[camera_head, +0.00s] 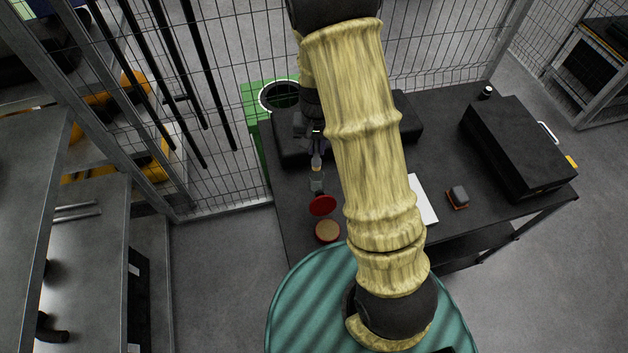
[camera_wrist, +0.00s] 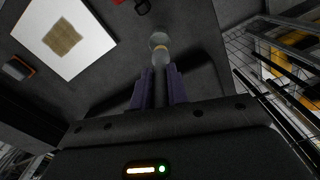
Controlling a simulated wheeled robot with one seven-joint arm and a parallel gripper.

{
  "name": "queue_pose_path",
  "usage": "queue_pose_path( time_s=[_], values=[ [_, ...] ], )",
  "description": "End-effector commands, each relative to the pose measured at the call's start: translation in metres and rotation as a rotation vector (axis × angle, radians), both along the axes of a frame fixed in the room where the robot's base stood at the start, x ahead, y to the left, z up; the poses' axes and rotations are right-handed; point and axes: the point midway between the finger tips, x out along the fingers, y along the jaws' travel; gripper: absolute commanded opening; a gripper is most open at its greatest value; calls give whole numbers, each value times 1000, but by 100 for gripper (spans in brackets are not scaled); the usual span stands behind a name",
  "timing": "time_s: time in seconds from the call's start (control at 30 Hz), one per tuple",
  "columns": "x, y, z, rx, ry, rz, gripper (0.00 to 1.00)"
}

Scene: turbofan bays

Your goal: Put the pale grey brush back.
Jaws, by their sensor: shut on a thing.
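The pale grey brush (camera_head: 317,181) hangs from my gripper (camera_head: 316,134) over the left part of the dark table in the head view. In the wrist view, the purple fingers of my gripper (camera_wrist: 157,84) are closed around its shaft, and the pale grey brush (camera_wrist: 160,56) sticks out past the fingertips with a tan band and a rounded pale end. The part between the fingers is mostly hidden. I cannot tell whether its end touches anything below. No holder for the brush is clearly identifiable.
The dark table (camera_head: 290,206) bears a red disc (camera_head: 322,205), a round tan-topped tin (camera_head: 327,231), a white sheet (camera_head: 424,199), a small grey-and-red block (camera_head: 458,196) and a large black case (camera_head: 515,146). A black padded block (camera_head: 290,150) lies behind my arm. A green bin (camera_head: 252,104) and mesh fence stand beyond.

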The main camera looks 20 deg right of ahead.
Motion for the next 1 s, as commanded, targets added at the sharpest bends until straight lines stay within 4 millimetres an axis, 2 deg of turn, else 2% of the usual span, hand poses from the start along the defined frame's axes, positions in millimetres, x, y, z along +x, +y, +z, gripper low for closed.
queue_pose_path(
  time_s=[0.3,0.37,0.7,1.0],
  values=[
    [0,0,-2,0,0,0,0],
    [0,0,-8,0,1,0,0],
    [-1,0,-59,0,2,1,0],
    [0,0,-62,0,0,1,0]
  ],
)
